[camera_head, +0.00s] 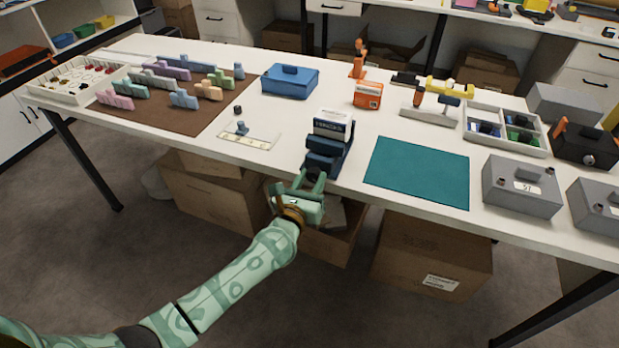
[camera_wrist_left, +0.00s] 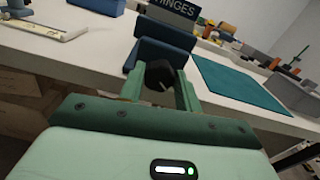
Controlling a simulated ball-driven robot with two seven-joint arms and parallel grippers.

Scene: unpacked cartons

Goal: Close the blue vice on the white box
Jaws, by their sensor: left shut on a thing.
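The blue vice (camera_head: 324,160) stands at the table's front edge, with its dark knob toward me. The white box (camera_head: 332,123), with a dark label band, sits upright at the vice's far end; whether the jaws touch it is hard to tell. In the left wrist view the vice (camera_wrist_left: 163,54) is ahead of my gripper, with the labelled box (camera_wrist_left: 176,10) behind its jaw. My left gripper (camera_head: 314,182) is shut on the vice's dark knob (camera_wrist_left: 159,74), its fingers on either side. My right gripper is not in view.
A teal mat (camera_head: 418,172) lies right of the vice. A ruler-like plate (camera_head: 249,135) lies to the left and a blue case (camera_head: 290,81) behind. Grey boxes (camera_head: 521,186) stand at the right. Cardboard cartons (camera_head: 432,255) are under the white table (camera_head: 365,125).

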